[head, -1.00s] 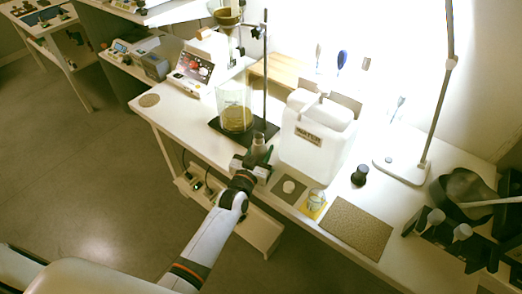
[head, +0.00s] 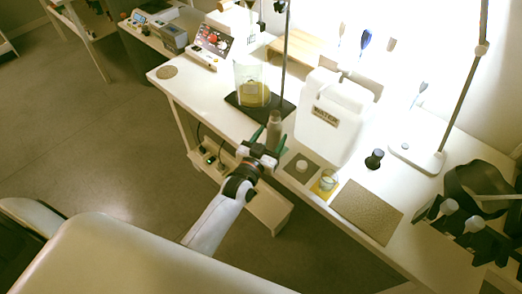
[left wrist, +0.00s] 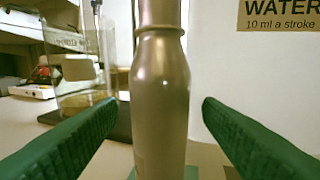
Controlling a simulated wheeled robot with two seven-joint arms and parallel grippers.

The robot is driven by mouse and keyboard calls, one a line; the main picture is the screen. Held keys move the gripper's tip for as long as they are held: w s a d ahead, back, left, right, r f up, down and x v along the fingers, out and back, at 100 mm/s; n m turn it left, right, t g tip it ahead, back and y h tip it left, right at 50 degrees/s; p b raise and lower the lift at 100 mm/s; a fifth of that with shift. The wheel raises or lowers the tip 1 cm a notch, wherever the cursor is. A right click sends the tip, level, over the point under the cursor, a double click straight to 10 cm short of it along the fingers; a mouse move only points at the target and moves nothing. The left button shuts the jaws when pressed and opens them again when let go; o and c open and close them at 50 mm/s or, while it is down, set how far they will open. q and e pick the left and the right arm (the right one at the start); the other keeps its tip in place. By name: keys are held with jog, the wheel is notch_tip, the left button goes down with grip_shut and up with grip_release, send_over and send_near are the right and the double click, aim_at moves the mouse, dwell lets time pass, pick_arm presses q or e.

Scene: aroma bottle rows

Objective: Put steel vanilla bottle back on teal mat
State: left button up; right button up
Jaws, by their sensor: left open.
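The steel bottle (head: 274,131) stands upright near the front edge of the white table, left of the water container. In the left wrist view the bottle (left wrist: 160,95) is between the green fingers, with a gap on each side; its top is cut off. My left gripper (head: 267,140) is open around it, not touching it. A strip of teal, seemingly the teal mat (left wrist: 192,173), shows at the foot of the bottle; the gripper hides most of this spot in the head view. No label is readable on the bottle. My right gripper is not in view.
The white water container (head: 330,120) stands close on the right. A glass beaker (head: 250,85) on a black stand base is behind left.

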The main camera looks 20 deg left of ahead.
pick_arm(q)
jog(key=s, duration=0.8)
jog(key=s+f+g, duration=0.3)
jog(key=s+f, duration=0.1)
jog(key=f, duration=0.5)
jog(key=s+f+g, duration=0.2)
jog(key=s+f, duration=0.1)
jog(key=f, duration=0.6)
jog(key=s+f+g, duration=0.3)
jog(key=s+f, duration=0.1)
jog(key=f, duration=0.5)
jog(key=s+a+f+g, duration=0.2)
jog(key=s+f, duration=0.3)
jog(key=s, duration=0.4)
jog(key=s+a+f+m+g+y, duration=0.1)
jog(key=s+f+g, duration=0.3)
jog(key=s, duration=0.6)
jog(key=s+a+f+g, duration=0.2)
jog(key=s+f+g, duration=0.1)
jog(key=s+f, duration=0.5)
jog(key=shift+s+a+y, duration=0.3)
jog(key=shift+s+a, duration=0.05)
jog(key=shift+s, duration=0.5)
